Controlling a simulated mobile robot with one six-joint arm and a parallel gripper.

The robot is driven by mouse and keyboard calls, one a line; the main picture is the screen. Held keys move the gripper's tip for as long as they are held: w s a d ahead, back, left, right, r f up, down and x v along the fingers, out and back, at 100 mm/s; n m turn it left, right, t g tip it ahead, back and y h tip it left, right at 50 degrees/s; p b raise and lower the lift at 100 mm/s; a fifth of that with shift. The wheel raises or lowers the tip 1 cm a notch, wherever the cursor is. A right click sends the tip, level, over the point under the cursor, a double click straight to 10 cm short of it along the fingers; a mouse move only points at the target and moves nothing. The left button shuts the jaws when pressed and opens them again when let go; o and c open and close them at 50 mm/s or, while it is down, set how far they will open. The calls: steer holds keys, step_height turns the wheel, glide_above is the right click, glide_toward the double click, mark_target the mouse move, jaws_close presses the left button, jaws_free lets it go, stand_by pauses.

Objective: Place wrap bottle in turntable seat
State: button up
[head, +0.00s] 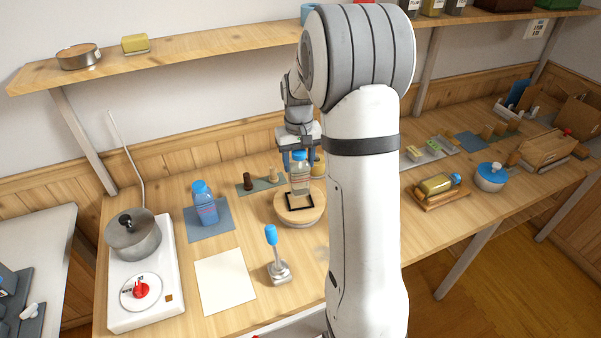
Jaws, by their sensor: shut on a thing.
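My gripper (299,157) points down in the head view and is shut on a clear bottle with a blue cap (300,181), near the cap. The bottle is upright, with a pale reddish band around its lower part. It is over the round wooden turntable (313,216), at the black square seat (290,206) on top. I cannot tell whether the bottle's base touches the seat or hangs just above it. My arm hides the turntable's right edge and part of the table beyond it.
Another blue-capped bottle (205,208) stands on a blue mat (224,232) to the left. A blue-handled tool (278,262) stands in front of the turntable. A dark shaker (248,181) and a wooden one stand behind. A pot (134,240) sits at far left.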

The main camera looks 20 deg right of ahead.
steer(key=shift+f, duration=1.85)
steer(key=shift+f, duration=0.25)
steer(key=o, duration=1.5)
steer(key=shift+r, duration=0.1)
